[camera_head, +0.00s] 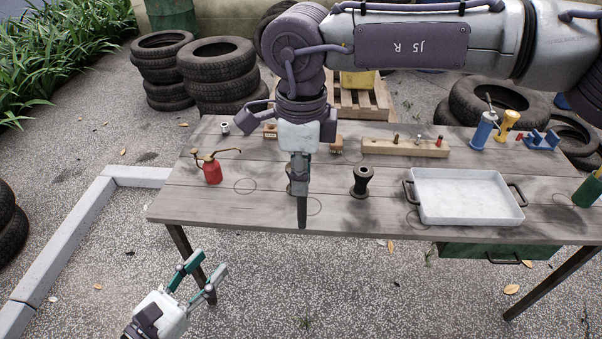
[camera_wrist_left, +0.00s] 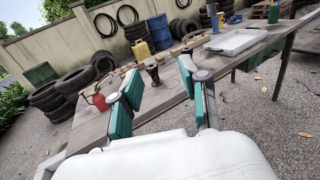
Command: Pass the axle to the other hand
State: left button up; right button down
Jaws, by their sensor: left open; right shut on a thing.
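My right gripper (camera_head: 302,222) hangs from above, pointing down over the front middle of the table (camera_head: 250,215). It is shut and seen edge-on. I cannot make out the axle; what the right gripper grips is hidden by its own fingers. My left gripper (camera_head: 208,266) is open and empty, low in front of the table's front left edge, apart from the right gripper. In the left wrist view its two green-padded fingers (camera_wrist_left: 160,80) are spread, with nothing between them.
A black spool-shaped part (camera_head: 362,181) stands right of the right gripper. A red oil can (camera_head: 212,170) stands at the left, a white tray (camera_head: 416,213) at the right. A wooden block with pegs (camera_head: 385,148) lies behind. The ground before the table is clear.

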pick_arm(q)
jog(key=shift+s+d+f+m+g+h, duration=0.1)
jog(key=shift+s+f+m+g+h, duration=0.15)
jog(key=shift+f+m+g+h, duration=0.45)
jog(key=shift+s+d+f+m+g+h, duration=0.15)
jog(key=shift+s+f+m+g+h, duration=0.3)
jog(key=shift+h, duration=0.45)
jog(key=shift+s+d+f+m+g+h, duration=0.1)
jog(key=shift+f+m+g+h, duration=0.35)
jog(key=shift+m+h, duration=0.3)
